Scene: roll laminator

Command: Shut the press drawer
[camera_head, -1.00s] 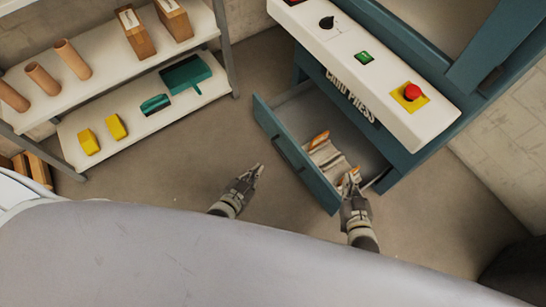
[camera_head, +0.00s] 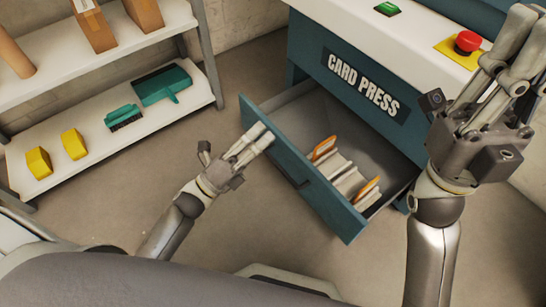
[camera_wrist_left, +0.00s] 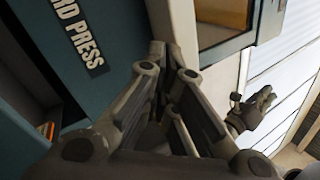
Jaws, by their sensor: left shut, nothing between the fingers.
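The press drawer (camera_head: 318,189) is pulled out of the teal card press (camera_head: 306,45), whose lettered panel is above it. Orange-and-white card stacks (camera_head: 347,178) lie inside the drawer. A dark handle slot is on its front panel. My left gripper (camera_head: 264,136) is shut and empty, its fingertips at the left part of the drawer's front panel; I cannot tell whether they touch. Its shut fingers also fill the middle of the left wrist view (camera_wrist_left: 170,60). My right gripper (camera_head: 532,38) is raised at the right, in front of the press; its finger opening is unclear.
A white shelf (camera_head: 75,170) at the left holds yellow blocks (camera_head: 72,144), teal brushes or tools (camera_head: 160,84) and boxes (camera_head: 92,25). The press has a red button (camera_head: 467,42) on its white top. Bare floor lies between shelf and drawer.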

